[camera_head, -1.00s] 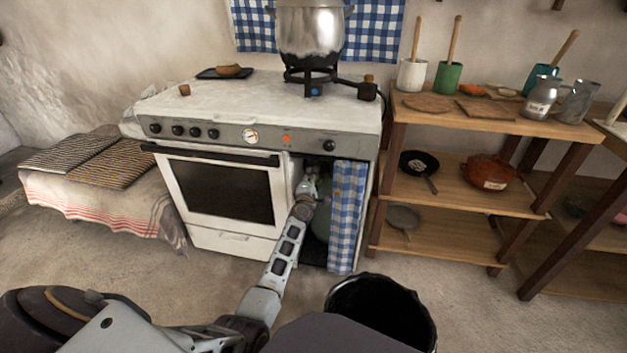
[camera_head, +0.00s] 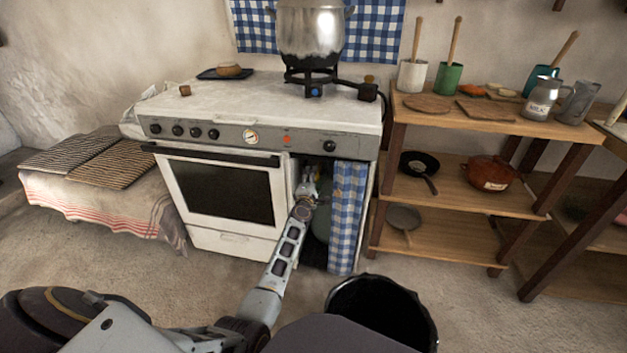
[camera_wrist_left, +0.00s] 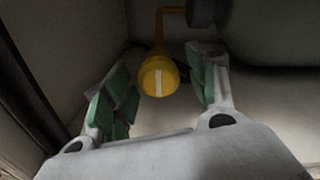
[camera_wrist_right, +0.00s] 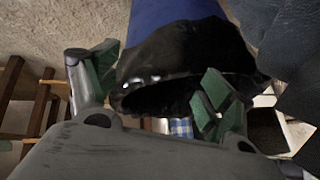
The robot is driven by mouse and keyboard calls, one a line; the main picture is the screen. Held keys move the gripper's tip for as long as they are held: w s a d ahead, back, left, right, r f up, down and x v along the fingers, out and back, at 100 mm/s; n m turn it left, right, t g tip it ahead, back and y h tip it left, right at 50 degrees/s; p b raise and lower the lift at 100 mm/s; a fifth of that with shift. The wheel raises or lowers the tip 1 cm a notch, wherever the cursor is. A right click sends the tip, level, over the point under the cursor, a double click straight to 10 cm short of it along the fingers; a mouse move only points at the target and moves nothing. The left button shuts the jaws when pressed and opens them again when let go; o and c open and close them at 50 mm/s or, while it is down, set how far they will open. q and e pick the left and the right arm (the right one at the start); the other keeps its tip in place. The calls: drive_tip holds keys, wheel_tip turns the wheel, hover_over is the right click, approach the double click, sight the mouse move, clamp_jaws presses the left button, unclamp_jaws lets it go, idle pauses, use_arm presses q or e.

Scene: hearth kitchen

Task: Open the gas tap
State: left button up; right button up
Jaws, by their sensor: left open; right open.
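The gas tap (camera_wrist_left: 157,78) shows in the left wrist view as a yellow rounded knob with a white line along it, pointing roughly up and down in the picture. My left gripper (camera_wrist_left: 158,88) is open, with its green-padded fingers on either side of the tap, apart from it. In the head view my left gripper (camera_head: 309,188) reaches into the open compartment right of the oven. A pale gas cylinder (camera_head: 322,218) stands there, partly hidden by my arm and the curtain. My right gripper (camera_wrist_right: 160,80) is open and empty; it is outside the head view.
A blue checked curtain (camera_head: 346,220) hangs just right of my left gripper. The oven door (camera_head: 225,190) is left of it. A bin with a black liner (camera_head: 380,318) stands in front; it also shows close to my right gripper (camera_wrist_right: 165,65).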

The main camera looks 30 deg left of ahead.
drive_tip(key=shift+r, duration=0.1)
use_arm(q)
drive_tip(key=shift+m, duration=0.4)
